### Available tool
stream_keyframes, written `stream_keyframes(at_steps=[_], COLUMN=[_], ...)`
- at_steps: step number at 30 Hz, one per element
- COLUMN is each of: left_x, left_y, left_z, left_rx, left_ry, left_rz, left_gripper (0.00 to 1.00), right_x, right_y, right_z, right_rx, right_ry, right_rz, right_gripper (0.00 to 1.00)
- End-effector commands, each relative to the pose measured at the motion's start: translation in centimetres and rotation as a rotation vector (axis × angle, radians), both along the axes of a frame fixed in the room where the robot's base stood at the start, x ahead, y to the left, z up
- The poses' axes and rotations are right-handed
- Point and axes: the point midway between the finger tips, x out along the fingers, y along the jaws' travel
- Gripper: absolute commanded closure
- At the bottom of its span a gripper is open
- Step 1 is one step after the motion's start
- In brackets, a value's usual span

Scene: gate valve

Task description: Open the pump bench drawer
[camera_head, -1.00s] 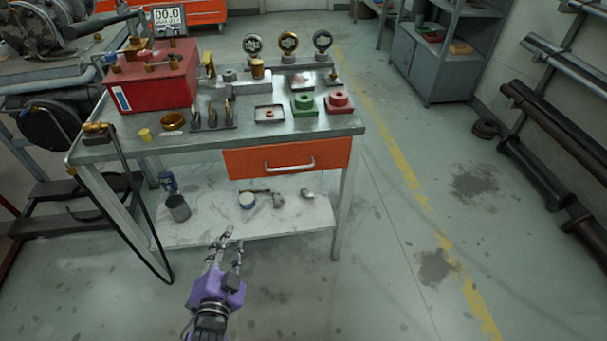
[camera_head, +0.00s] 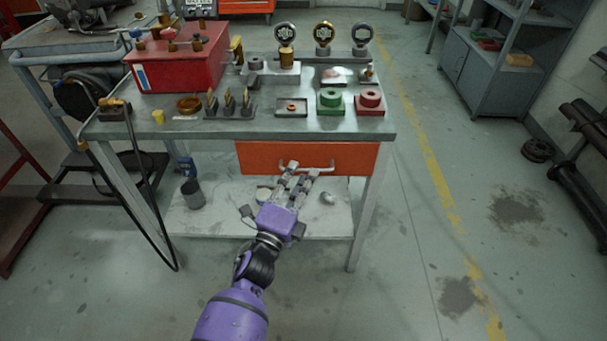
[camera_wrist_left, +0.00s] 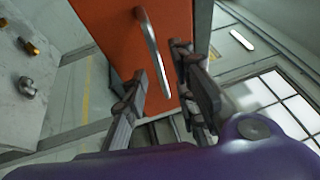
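The pump bench drawer (camera_head: 345,158) is an orange front under the right part of the bench top, and it looks shut. Its silver bar handle (camera_head: 322,166) runs across the front, and my fingers cover its left part in the head view. My left gripper (camera_head: 301,170) is open just in front of the handle. In the left wrist view the drawer front (camera_wrist_left: 112,28) and handle (camera_wrist_left: 153,50) show beyond the fingertips, with the handle lined up between the two open fingers (camera_wrist_left: 160,68). The handle looks free of the fingers. My right gripper is not in view.
The bench top (camera_head: 230,128) carries a red pump box (camera_head: 180,65), gauges, a green fitting (camera_head: 330,102) and a red fitting (camera_head: 369,102). A lower shelf (camera_head: 230,218) holds a grey cup (camera_head: 193,194). A hose hangs at the left.

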Motion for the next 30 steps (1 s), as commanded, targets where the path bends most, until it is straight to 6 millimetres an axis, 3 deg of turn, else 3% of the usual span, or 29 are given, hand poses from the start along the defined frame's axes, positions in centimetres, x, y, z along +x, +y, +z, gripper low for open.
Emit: stream_keyframes(at_steps=[5, 13, 20, 30], left_x=[1.4, 1.6, 1.5, 1.5], left_y=[-0.6, -0.6, -0.6, -0.6], left_z=[0.2, 0.3, 0.2, 0.2], left_rx=[-0.001, -0.001, -0.001, 0.001], left_ry=[0.000, 0.001, 0.001, 0.002], left_rz=[0.000, 0.001, 0.001, 0.001], left_gripper=[0.74, 0.74, 1.00, 1.00], right_x=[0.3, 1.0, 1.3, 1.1], right_y=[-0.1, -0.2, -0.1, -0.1], right_z=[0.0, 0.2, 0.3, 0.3], right_rx=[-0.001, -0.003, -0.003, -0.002], right_ry=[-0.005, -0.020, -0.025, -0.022], right_rz=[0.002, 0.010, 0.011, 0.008], right_gripper=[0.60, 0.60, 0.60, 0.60])
